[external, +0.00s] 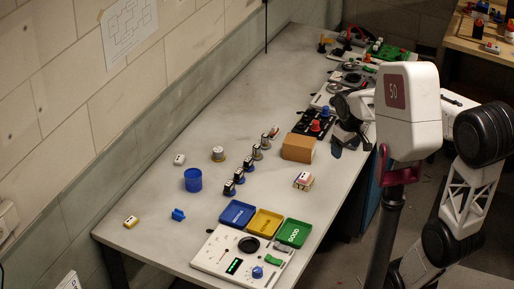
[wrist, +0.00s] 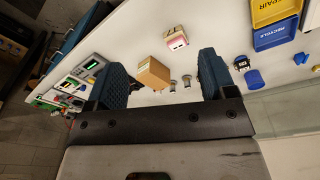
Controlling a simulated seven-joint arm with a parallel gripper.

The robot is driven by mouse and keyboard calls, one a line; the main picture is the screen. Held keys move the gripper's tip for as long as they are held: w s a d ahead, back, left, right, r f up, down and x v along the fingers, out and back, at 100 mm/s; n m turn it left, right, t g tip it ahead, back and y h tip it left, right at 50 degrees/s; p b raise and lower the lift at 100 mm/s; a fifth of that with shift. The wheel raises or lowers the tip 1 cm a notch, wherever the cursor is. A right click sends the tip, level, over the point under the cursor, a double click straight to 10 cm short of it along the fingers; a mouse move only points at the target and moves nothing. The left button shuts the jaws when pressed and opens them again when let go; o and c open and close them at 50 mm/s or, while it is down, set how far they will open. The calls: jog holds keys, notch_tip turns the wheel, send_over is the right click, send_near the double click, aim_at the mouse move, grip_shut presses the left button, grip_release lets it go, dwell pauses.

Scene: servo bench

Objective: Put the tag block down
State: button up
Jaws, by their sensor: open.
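A small white and pink block with dark marks on one face, likely the tag block, rests on the bench in the external view (external: 303,181); it also shows ahead of the fingers in the wrist view (wrist: 176,38). My gripper (external: 350,143) is over the right edge of the bench, behind and right of the block and apart from it. In the wrist view my gripper (wrist: 162,60) has its two blue-grey fingers wide apart. Nothing is held between them.
Blue (external: 237,214), yellow (external: 265,223) and green (external: 292,233) trays lie nearer the front, beside a white panel (external: 215,252). Several knobs and a blue cup (external: 193,180) stand left. The bench's front left is mostly clear.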

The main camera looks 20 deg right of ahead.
jog(key=s+d+m, duration=0.2)
jog(key=s, duration=0.5)
jog(key=s+d+r+m+t, duration=0.1)
jog(key=s+d+m, duration=0.1)
jog(key=s, duration=0.5)
jog(key=shift+s+r, duration=0.15)
jog(key=shift+r, duration=0.1)
